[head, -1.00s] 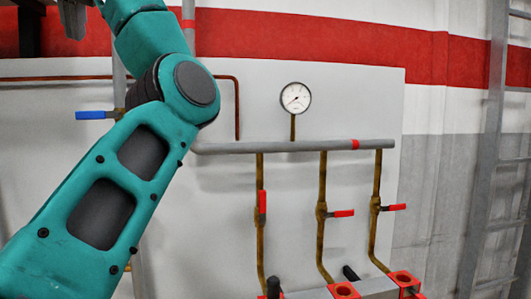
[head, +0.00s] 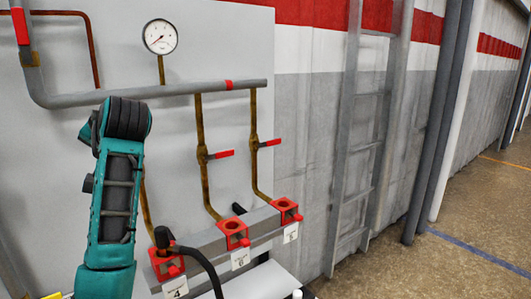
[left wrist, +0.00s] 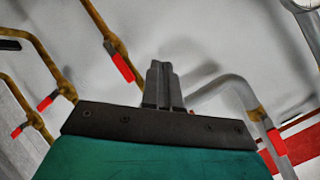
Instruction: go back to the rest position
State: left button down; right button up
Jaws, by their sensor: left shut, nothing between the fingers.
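My left gripper (left wrist: 161,68) shows in the left wrist view with its two fingers together and nothing between them. It points toward the pale wall panel and pipes, apparently clear of them, though the exact gap cannot be told. In the head view my teal left arm stands upright at the left, in front of the panel. The left gripper itself cannot be made out there. My right gripper is in neither view.
A grey pipe (head: 160,92) with a gauge (head: 160,37) runs along the panel. Brass pipes with red-handled valves (head: 220,154) drop to red numbered sockets (head: 234,235). A black hose (head: 205,266) hangs in front. A ladder (head: 357,150) stands right; floor (head: 470,215) beyond is open.

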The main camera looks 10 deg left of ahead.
pick_arm(q)
jog(key=s+d+f+m+h, duration=0.2)
jog(key=s+d+f+h, duration=0.3)
jog(key=f, duration=0.8)
jog(key=s+d+f+m+h, duration=0.1)
jog(key=s+d+f+m, duration=0.15)
jog(key=d+f, duration=0.75)
jog(key=s+d+f+g+h, duration=0.1)
jog(key=s+d+f+h, duration=0.2)
jog(key=s+d+f, duration=0.5)
jog(key=s+d+f+g+h, duration=0.2)
jog(key=s+f, duration=0.2)
jog(key=s, duration=0.8)
jog(key=w+d+f+t+h, duration=0.1)
jog(key=w+d+f+t, duration=0.1)
jog(key=w+f+t, duration=0.5)
jog(key=shift+w+f+t+h, duration=0.35)
jog(key=shift+w+f, duration=0.3)
jog(key=shift+f, duration=0.3)
